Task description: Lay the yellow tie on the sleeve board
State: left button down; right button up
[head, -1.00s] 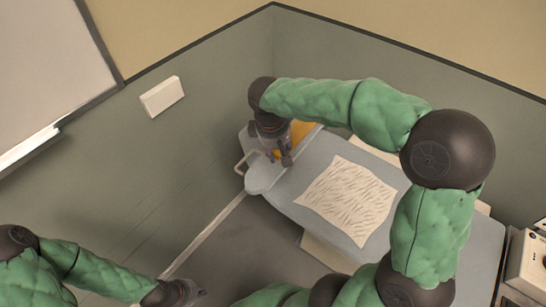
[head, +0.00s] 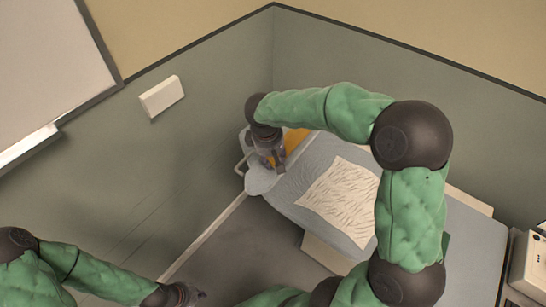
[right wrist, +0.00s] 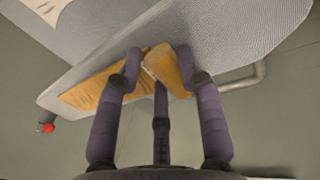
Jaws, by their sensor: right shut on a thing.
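The yellow tie (head: 295,139) shows in the head view as an orange-yellow patch just beyond my right gripper (head: 274,168). In the right wrist view, my right gripper (right wrist: 160,70) is shut on one part of the tie (right wrist: 168,72). Another flat stretch of tie lies to the left, along the edge of a narrow grey board that looks like the sleeve board (right wrist: 235,38). I cannot tell how much of the tie rests on it. My left gripper (head: 187,294) is low in the head view, far from the tie; its fingers are too small to read.
A larger grey ironing board (head: 470,240) runs to the lower right, with a cream patterned cloth (head: 340,200) on it. A bent metal rod (head: 240,163) sticks out at the board's left end. Walls stand close behind. A white device (head: 528,262) stands at far right.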

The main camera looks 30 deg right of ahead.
jog(key=o, duration=1.2)
jog(key=shift+c, duration=0.2)
notch_tip(320, 180, up, 12)
jog(key=a+p, duration=0.2)
jog(key=shift+s, duration=0.45)
jog(key=shift+a, duration=0.1)
